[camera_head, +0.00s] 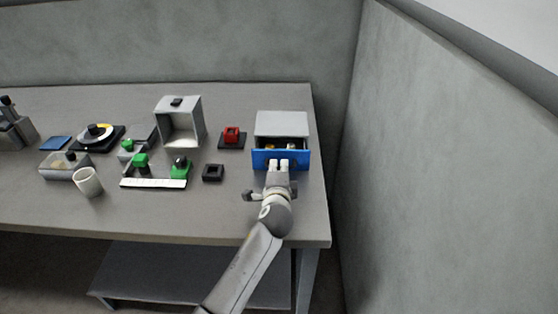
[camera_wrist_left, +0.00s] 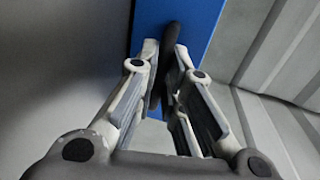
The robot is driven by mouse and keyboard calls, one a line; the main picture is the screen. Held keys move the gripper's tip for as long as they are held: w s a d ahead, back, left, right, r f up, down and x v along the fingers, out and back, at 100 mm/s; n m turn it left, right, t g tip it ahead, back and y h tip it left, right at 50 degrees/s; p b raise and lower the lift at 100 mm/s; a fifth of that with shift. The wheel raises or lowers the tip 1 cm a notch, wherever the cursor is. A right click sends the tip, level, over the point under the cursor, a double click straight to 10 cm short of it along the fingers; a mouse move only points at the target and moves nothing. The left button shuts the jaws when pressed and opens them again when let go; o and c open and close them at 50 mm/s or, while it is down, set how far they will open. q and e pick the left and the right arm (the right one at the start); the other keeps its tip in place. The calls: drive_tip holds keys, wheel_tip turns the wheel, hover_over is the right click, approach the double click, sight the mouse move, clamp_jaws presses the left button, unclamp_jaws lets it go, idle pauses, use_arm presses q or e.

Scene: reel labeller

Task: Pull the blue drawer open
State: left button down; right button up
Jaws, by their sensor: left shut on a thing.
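The blue drawer (camera_head: 295,160) sits in a light grey cabinet (camera_head: 282,124) at the right end of the table. It is partly open, and a few small things (camera_head: 291,147) show inside it. My left gripper (camera_head: 277,164) is at the drawer front. In the left wrist view, its fingers (camera_wrist_left: 166,75) are shut on a dark handle (camera_wrist_left: 171,42) on the blue front (camera_wrist_left: 200,22). My right gripper is not in view.
Left of the cabinet are a red block on a dark base (camera_head: 232,136), a black square holder (camera_head: 213,173) and an open grey box (camera_head: 181,122). A white cup (camera_head: 88,182) stands further left. A wall (camera_head: 450,170) rises right of the table. Bare tabletop (camera_head: 200,220) lies in front.

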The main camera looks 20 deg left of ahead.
use_arm(q)
drive_tip(key=shift+v, duration=0.8)
drive_tip(key=shift+s+d+p, duration=0.1)
drive_tip(key=shift+s+p, duration=0.2)
drive_tip(key=shift+p, duration=0.15)
drive_tip(key=s, duration=0.1)
drive_tip(key=s+d+p, duration=0.1)
drive_tip(key=s, duration=0.1)
drive_tip(key=shift+s+f, duration=0.15)
drive_tip(key=shift+f, duration=0.2)
drive_tip(key=c, duration=1.7)
unclamp_jaws()
drive_tip(key=shift+o, duration=0.9)
drive_tip(key=shift+s, duration=0.1)
drive_tip(key=v, duration=1.2)
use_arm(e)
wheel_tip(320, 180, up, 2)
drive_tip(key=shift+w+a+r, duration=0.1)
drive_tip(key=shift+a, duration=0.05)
